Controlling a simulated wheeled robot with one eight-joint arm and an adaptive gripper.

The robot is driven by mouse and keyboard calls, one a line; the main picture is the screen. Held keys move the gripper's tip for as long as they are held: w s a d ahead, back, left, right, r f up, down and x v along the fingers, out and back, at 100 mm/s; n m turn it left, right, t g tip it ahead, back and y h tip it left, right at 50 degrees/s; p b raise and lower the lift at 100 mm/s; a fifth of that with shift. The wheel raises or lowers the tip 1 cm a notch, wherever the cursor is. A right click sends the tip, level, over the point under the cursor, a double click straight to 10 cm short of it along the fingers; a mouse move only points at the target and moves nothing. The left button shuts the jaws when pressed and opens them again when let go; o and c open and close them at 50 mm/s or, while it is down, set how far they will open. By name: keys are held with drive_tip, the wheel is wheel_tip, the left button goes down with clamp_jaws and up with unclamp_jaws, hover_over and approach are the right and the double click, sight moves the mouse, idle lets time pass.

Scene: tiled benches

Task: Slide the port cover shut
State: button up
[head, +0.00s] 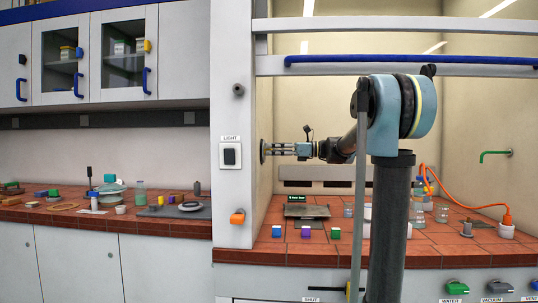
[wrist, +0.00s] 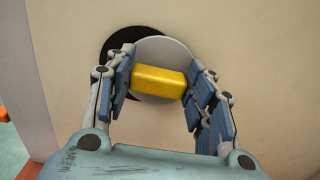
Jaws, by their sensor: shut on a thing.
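The port cover (wrist: 178,48) is a pale grey disc with a yellow block handle (wrist: 158,80), on the beige side wall of the hood. A round black port opening (wrist: 118,42) shows as a dark crescent past the cover's left edge, so the cover lies over only part of it. My gripper (wrist: 163,70) is shut on the yellow handle, with blue-padded fingers at its two ends. In the head view my gripper (head: 283,149) reaches left to the side wall, where a dark round shape (head: 263,151) shows edge-on.
A white post with a light switch (head: 230,156) stands left of the port. Below lie a grey plate (head: 307,211) and small coloured blocks (head: 307,232) on the red tiled bench. An orange cable (head: 468,203) and glassware stand at right. Air around the gripper is clear.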

drive_tip(key=shift+s, duration=1)
drive_tip(key=o, duration=1.3)
drive_tip(key=shift+c, duration=0.2)
drive_tip(key=d+r, duration=0.3)
drive_tip(key=d, duration=0.8)
drive_tip(key=shift+s+d, duration=0.15)
drive_tip(key=shift+d, duration=0.25)
